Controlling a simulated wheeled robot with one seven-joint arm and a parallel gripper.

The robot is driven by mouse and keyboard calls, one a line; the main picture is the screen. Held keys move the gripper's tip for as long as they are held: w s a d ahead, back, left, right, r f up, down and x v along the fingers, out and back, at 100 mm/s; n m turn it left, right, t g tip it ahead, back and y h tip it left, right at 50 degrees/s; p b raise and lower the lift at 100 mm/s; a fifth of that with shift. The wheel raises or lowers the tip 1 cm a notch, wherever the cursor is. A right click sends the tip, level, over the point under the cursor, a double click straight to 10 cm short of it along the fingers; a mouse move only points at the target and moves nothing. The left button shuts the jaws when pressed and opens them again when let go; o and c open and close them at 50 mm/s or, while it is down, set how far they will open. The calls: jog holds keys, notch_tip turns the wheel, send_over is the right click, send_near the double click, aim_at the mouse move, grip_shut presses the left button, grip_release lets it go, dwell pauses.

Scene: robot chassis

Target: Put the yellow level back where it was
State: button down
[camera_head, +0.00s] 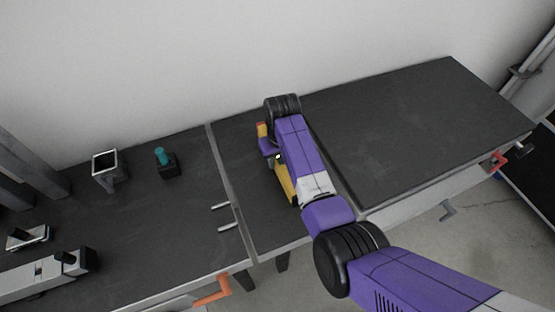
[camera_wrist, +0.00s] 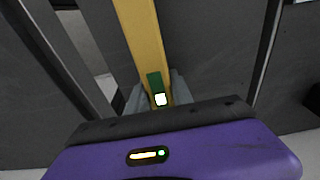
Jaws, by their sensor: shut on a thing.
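The yellow level (camera_head: 284,182) is a long yellow bar at the middle section of the dark workbench, partly hidden behind my purple arm in the head view. In the wrist view the level (camera_wrist: 143,40) runs from the top edge down to my gripper, with a green patch and a bright white spot near the jaws. My gripper (camera_wrist: 158,102) is shut on the level. In the head view my gripper (camera_head: 277,157) is mostly hidden by my arm. I cannot tell whether the level touches the bench top.
A square open-topped holder (camera_head: 105,165) and a black block with a teal knob (camera_head: 163,160) stand on the left bench section. A metal tool (camera_head: 45,276) lies at the front left. The right bench top (camera_head: 420,125) is clear. Orange handles (camera_head: 213,291) stick out at the front edge.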

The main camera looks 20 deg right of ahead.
aim_at(279, 159)
jog(key=shift+f, duration=0.1)
jog(key=c, duration=1.1)
grip_release()
jog(key=r, duration=0.4)
jog(key=s+r, duration=0.1)
jog(key=r, duration=0.3)
jog(key=r+b, duration=0.1)
jog(key=r, duration=0.3)
jog(key=shift+s+r, duration=0.1)
jog(key=shift+s, duration=0.1)
jog(key=shift+w, duration=0.1)
